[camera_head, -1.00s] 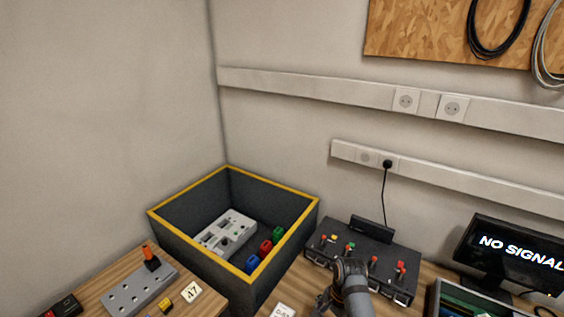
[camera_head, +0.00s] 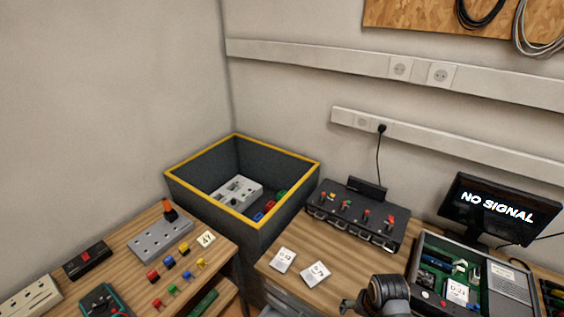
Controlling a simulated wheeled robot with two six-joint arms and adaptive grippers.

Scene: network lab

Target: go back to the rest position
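One of my arms, which I take to be the right one, rises from the bottom edge in the head view. My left gripper is out of view.
A yellow-rimmed dark bin (camera_head: 178,190) stands in the corner, holding a grey device and coloured pieces. A black switch panel (camera_head: 355,222), two white labelled cards (camera_head: 282,260), an open green-board case (camera_head: 470,270) and a monitor (camera_head: 500,208) occupy the desk. Small parts cover the left table (camera_head: 135,268).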

